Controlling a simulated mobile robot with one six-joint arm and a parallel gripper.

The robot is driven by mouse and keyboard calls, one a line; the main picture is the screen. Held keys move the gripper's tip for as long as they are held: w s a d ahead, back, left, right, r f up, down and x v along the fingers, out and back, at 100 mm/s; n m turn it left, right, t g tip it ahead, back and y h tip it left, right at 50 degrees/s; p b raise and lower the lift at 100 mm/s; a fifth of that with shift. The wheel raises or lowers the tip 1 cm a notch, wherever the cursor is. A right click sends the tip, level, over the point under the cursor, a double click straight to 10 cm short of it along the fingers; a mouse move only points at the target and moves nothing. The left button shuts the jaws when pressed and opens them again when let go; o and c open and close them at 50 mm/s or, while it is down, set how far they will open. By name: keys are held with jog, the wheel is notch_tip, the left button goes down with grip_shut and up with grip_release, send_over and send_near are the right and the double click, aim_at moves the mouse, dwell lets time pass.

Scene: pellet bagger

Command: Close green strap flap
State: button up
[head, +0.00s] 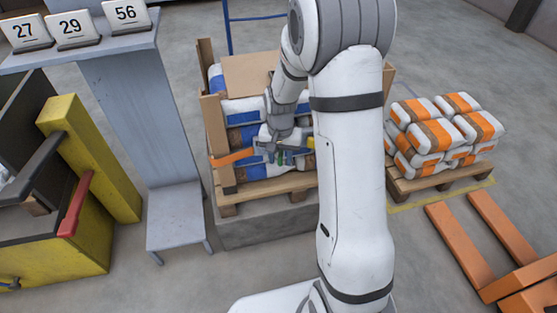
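My gripper (274,151) is at the front face of a stack of white and blue bags (243,112) on a wooden pallet (268,188). A small green piece (289,158), likely the green strap flap, shows right beside the fingers. It is too small to tell whether it is open or closed, or whether the fingers touch it. An orange strap (232,157) sticks out to the left of my gripper. A small yellow piece (310,142) shows to the right. My arm hides the right part of the stack, and I cannot tell the finger opening.
Wooden corner boards (214,140) stand at the stack's edges. A grey stand (175,215) and yellow machine (90,160) are at left. Orange-white bags (440,130) on another pallet (440,177) and orange forks (492,240) are at right. Floor in front is clear.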

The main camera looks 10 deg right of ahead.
jog(key=shift+f, duration=0.1)
jog(key=shift+c, duration=0.5)
grip_shut()
jog(key=shift+a, duration=0.15)
jog(key=shift+w+a+m+p, duration=0.3)
jog(key=shift+m+p, duration=0.15)
jog(key=shift+m, duration=0.5)
jog(key=shift+w+a+m+p, duration=0.3)
jog(key=shift+m+p, duration=0.15)
jog(key=shift+m, duration=0.55)
jog(key=shift+w+a+m+p, duration=0.25)
jog(key=shift+m+p, duration=0.2)
jog(key=shift+m, duration=0.5)
jog(key=shift+a, duration=0.1)
